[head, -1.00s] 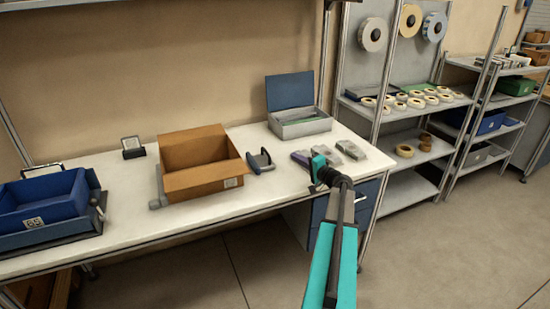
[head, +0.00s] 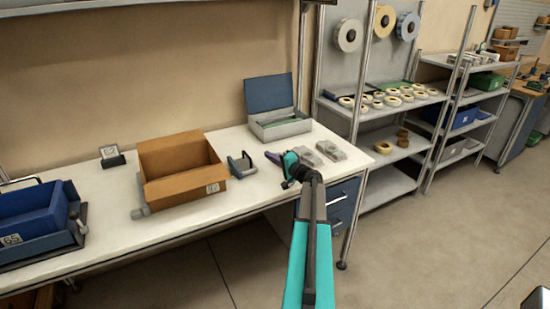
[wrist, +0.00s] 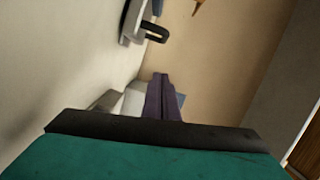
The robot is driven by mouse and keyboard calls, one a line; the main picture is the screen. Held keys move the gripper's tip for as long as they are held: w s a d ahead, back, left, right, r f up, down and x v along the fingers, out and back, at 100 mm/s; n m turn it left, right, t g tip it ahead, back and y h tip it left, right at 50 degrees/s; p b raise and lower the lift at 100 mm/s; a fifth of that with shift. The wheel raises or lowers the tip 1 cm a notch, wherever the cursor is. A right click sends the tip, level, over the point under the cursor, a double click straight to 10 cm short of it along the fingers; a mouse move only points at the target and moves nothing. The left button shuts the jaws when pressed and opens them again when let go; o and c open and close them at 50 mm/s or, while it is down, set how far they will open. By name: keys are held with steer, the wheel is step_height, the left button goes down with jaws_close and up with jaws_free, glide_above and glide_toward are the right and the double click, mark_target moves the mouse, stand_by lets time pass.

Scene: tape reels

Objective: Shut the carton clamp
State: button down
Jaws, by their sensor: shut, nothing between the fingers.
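An open brown carton (head: 186,191) stands on the white workbench. A grey fitting with a round end (head: 140,212) sits against its left side. Just right of the carton stands a grey-blue piece with a dark U-shaped handle (head: 241,165), raised from the bench; its handle also shows at the top of the wrist view (wrist: 154,32). Which of these two is the carton clamp I cannot tell for sure. My gripper (head: 270,156) has a teal body and purple fingers, seen in the wrist view (wrist: 161,92). It is shut and empty, right of the U-shaped handle and apart from it.
Two grey items (head: 330,150) lie right of my gripper. An open metal box with a blue lid (head: 282,129) stands behind. A blue bin (head: 33,218) is at the left, a small stand (head: 112,157) behind the carton. Shelves with tape rolls (head: 380,100) stand at right.

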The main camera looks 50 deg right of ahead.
mark_target(247, 168)
steer(key=w, duration=0.1)
steer(key=w+p, duration=0.1)
steer(key=w, duration=0.3)
steer(key=shift+d+p, duration=0.4)
steer(key=shift+w+a+f+p, duration=0.15)
steer(key=shift+a+p, duration=0.1)
steer(key=shift+a, duration=0.25)
steer(key=shift+w+a+p, duration=0.2)
steer(key=shift+a+p, duration=0.1)
steer(key=shift+a, duration=0.15)
steer(key=shift+w+a+f+p, duration=0.15)
steer(key=shift+a+p, duration=0.1)
steer(key=shift+a, duration=0.25)
steer(key=shift+w+a+f, duration=0.2)
steer(key=shift+a, duration=0.25)
steer(key=a+b, duration=0.1)
steer(key=w+a+b, duration=0.1)
steer(key=b, duration=0.1)
steer(key=a+b, duration=0.1)
steer(key=a, duration=0.1)
steer(key=shift+w+f+b, duration=0.2)
steer(key=shift+w+b, duration=0.05)
steer(key=shift+b, duration=0.1)
steer(key=shift+w+a+r+b, duration=0.1)
steer(key=shift+w+a+b, duration=0.25)
steer(key=shift+a+b, duration=0.4)
steer(key=shift+w+a+r+b, duration=0.1)
steer(key=shift+w+a+b, duration=0.2)
steer(key=shift+a+b, duration=0.4)
steer(key=shift+a, duration=0.1)
